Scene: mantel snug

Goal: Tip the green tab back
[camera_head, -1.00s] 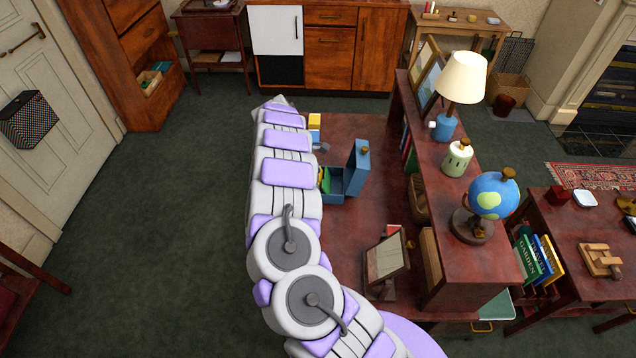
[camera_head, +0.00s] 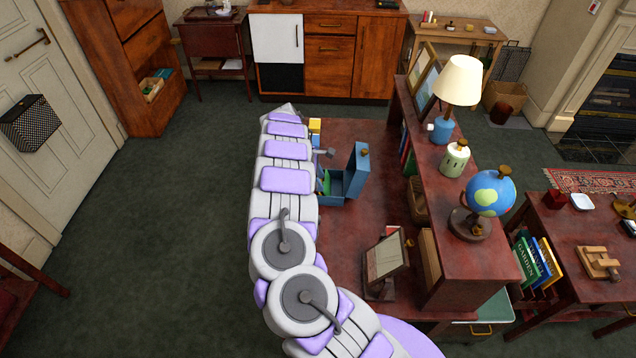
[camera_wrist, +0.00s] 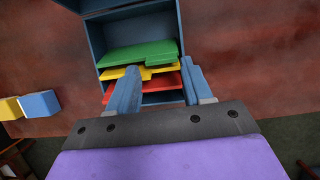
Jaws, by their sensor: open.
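In the wrist view a blue box (camera_wrist: 92,30) stands open on the dark red desk. Inside it are tabbed cards: a green one (camera_wrist: 140,53) at the back, a yellow one (camera_wrist: 115,73) in front of it, and a red one (camera_wrist: 163,85) nearest me. My gripper (camera_wrist: 160,82) is open and empty. Its two blue fingers are spread at the box's near side, over the red and yellow cards, below the green card in the picture. I cannot tell whether they touch any card. In the head view the box (camera_head: 349,187) has its lid up, and my arm hides part of it.
Yellow (camera_wrist: 10,108) and blue (camera_wrist: 40,103) blocks lie left of the box. A picture stand (camera_head: 386,258) is on the desk's near part. A raised shelf with a lamp (camera_head: 461,80), jar (camera_head: 454,159) and globe (camera_head: 490,194) borders the right. The desk between box and shelf is clear.

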